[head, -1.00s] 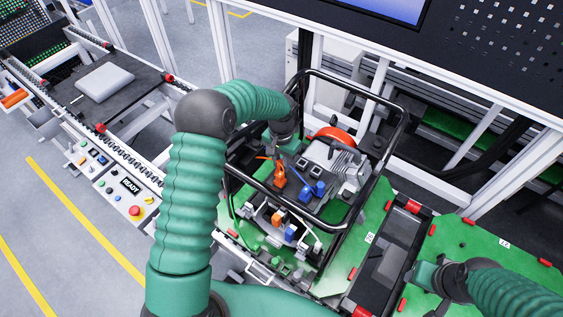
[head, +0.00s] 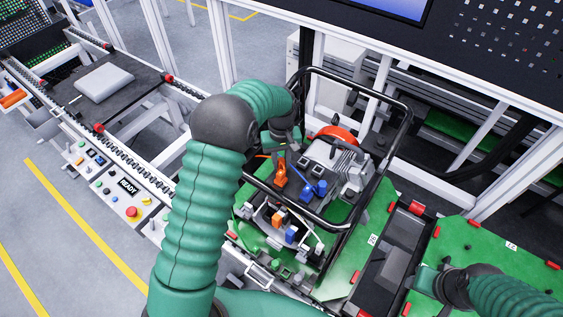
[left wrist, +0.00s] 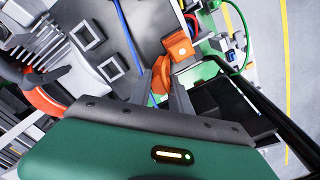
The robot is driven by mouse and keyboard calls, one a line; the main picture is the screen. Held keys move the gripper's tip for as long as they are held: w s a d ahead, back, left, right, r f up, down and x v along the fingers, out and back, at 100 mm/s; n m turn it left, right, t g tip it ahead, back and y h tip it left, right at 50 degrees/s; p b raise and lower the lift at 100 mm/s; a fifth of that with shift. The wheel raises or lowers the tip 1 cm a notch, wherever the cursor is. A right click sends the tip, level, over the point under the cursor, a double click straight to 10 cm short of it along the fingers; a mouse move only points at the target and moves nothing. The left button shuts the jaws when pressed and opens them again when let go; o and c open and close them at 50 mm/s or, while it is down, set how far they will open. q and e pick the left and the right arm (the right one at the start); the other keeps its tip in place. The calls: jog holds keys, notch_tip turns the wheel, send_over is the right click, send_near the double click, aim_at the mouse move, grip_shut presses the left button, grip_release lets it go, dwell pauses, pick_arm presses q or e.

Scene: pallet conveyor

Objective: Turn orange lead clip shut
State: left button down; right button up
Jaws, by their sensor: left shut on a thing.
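The orange lead clip (head: 281,174) stands upright on the grey top of the framed machine (head: 322,160). My left gripper (head: 282,147) reaches down to it from behind. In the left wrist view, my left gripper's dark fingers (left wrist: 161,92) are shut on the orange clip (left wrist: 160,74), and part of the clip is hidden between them. A blue clip (head: 320,188) stands to its right, apart from it. My right gripper (head: 423,281) hangs over the green pallet at the lower right; its fingertips are not clear.
The machine's black tube frame (head: 402,135) surrounds the clips closely. An orange connector (head: 276,218) and a blue connector (head: 291,233) sit lower on the machine's front. Another green pallet (head: 490,265) lies at right. A control panel (head: 120,185) stands at left.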

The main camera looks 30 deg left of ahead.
aim_at(281, 158)
pick_arm(q)
jog(key=n, duration=0.4)
jog(key=shift+n, duration=2.2)
jog(key=c, duration=1.4)
grip_release()
jog(key=shift+c, duration=0.2)
jog(key=shift+o, duration=1.2)
notch_tip(281, 158, up, 17)
jog(key=b, duration=0.3)
jog(key=shift+w+f+b, duration=0.15)
jog(key=shift+f+b, duration=0.05)
jog(key=shift+b, duration=0.15)
